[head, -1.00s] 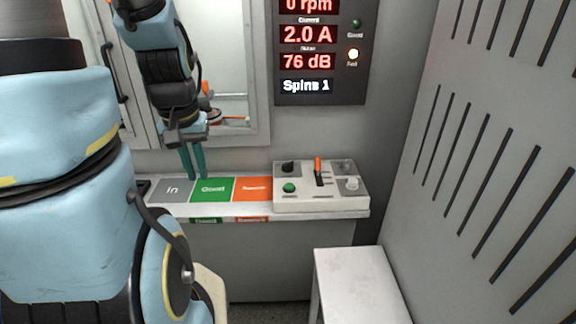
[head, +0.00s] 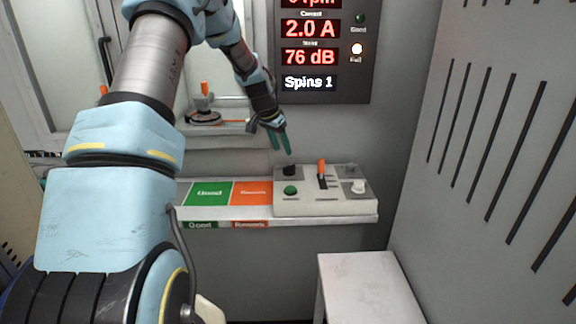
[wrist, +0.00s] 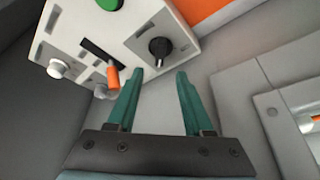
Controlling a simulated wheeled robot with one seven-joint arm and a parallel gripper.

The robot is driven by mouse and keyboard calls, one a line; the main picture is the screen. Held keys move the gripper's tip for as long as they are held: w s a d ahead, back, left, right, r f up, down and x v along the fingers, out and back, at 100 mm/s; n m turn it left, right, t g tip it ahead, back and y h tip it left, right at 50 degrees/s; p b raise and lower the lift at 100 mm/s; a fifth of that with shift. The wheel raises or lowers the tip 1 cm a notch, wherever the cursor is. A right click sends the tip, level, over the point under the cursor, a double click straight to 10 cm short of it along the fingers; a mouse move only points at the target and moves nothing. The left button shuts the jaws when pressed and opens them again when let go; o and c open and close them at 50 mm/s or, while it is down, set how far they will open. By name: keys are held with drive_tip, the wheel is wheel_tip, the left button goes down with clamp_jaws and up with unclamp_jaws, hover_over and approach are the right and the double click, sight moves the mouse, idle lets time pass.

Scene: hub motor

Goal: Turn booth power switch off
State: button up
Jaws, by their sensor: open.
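A pale grey control box (head: 330,205) sits at the right end of the shelf. An orange-tipped lever (head: 321,168) stands up from a black slot on it; in the wrist view the lever (wrist: 113,77) is left of my fingers. A black knob (head: 290,170), a green button (head: 291,190) and a white knob (head: 357,187) are also on the box. No label naming the power switch is readable. My gripper (head: 281,147) is open and empty, with teal fingers pointing down above and behind the black knob. In the wrist view the black knob (wrist: 160,47) lies just past the fingertips.
A display panel (head: 325,55) on the wall reads 2.0 A, 76 dB and "Spins 1", with the lower lamp lit. Green (head: 208,193) and orange (head: 252,193) shelf areas lie left of the box. A white stool or table (head: 362,275) stands below. A slotted wall (head: 480,170) closes the right.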

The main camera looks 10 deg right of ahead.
sight(289, 166)
drive_tip(key=p+x, duration=0.2)
drive_tip(key=x, duration=0.6)
drive_tip(key=shift+f, duration=0.25)
drive_tip(key=shift+c, duration=0.3)
clamp_jaws()
